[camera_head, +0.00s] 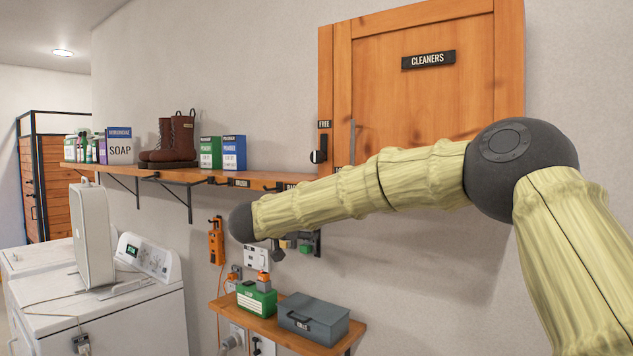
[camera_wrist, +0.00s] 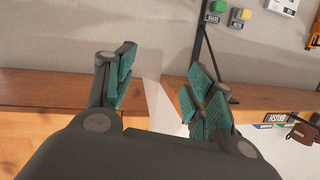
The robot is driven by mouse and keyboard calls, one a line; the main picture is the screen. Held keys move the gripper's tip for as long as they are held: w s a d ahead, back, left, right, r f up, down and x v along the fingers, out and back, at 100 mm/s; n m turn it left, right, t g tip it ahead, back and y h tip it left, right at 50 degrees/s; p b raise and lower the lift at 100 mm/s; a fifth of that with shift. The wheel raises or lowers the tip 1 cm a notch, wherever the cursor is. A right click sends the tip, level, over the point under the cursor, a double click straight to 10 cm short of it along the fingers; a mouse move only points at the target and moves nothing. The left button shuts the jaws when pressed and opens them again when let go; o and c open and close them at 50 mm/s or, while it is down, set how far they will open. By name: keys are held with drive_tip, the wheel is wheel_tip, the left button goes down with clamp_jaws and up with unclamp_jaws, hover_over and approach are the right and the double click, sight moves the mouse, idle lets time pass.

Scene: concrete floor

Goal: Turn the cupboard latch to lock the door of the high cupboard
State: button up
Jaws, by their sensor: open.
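The high wooden cupboard (camera_head: 338,60) hangs on the wall in the head view. Its door (camera_head: 425,95) carries a "CLEANERS" sign and a grey vertical handle (camera_head: 352,135), and looks closed. The black latch (camera_head: 319,155) is on the left frame, just below a "FREE" label (camera_head: 324,124); its arm appears to point up toward that label. Another label below is mostly covered by my arm. In the wrist view my gripper (camera_wrist: 160,78) is open and empty, its green-padded fingers apart near wooden edges. The latch does not show there. My gripper is not clearly visible in the head view.
A wall shelf (camera_head: 120,172) holds soap, boots and powder boxes, left of the cupboard. A lower shelf (camera_head: 285,330) bears a green box (camera_head: 257,299) and a grey toolbox (camera_head: 313,320). A white washer (camera_head: 130,315) stands at left.

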drive_tip(key=m+g, duration=0.2)
approach(315, 155)
drive_tip(key=p+x, duration=0.4)
drive_tip(key=x, duration=0.7)
drive_tip(key=shift+s+p, duration=0.1)
drive_tip(key=shift+p, duration=0.2)
drive_tip(key=c, duration=1)
